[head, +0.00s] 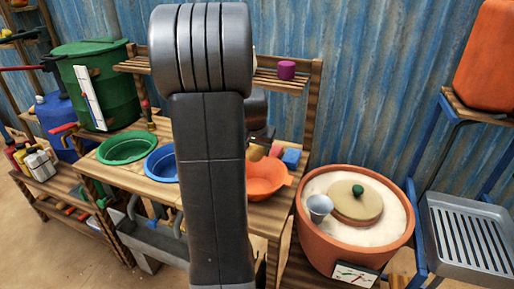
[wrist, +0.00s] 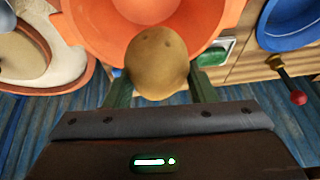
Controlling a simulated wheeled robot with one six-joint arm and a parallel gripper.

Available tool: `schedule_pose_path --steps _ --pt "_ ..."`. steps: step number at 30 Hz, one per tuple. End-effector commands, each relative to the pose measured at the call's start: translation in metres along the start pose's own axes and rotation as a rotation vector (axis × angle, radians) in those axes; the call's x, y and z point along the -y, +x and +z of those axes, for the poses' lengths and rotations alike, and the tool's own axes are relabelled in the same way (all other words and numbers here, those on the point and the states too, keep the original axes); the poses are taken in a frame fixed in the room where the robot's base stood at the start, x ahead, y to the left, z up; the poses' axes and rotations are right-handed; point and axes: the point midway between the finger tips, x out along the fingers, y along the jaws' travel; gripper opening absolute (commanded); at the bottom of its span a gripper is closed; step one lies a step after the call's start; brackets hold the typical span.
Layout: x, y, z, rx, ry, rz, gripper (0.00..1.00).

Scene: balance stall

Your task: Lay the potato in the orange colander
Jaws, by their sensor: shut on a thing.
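The potato (wrist: 157,64) is brown and rounded, and shows large in the wrist view between the green fingers of my gripper (wrist: 160,88). My gripper is shut on it. In the head view the potato (head: 256,152) shows small below my gripper (head: 262,143), partly hidden by my arm. The orange colander (head: 268,178) stands on the wooden table, right of my arm, with its left part hidden. In the wrist view the orange colander (wrist: 85,22) lies behind the potato. The potato appears above the colander; I cannot tell the exact gap.
A green basin (head: 127,148) and a blue basin (head: 160,163) stand left on the table. A blue block (head: 291,157) lies behind the colander. A large clay pot (head: 345,240) with sand, a lid and a grey cup (head: 319,207) stands close on the right.

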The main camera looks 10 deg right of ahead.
Motion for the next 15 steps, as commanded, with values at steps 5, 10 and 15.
schedule_pose_path --steps 5,10,15 --pt "-0.001 0.011 0.004 0.000 0.000 0.000 0.22" --pt "-0.002 0.019 0.008 0.000 0.000 0.000 0.22" --pt "-0.002 0.026 0.011 -0.001 0.000 0.000 0.22"
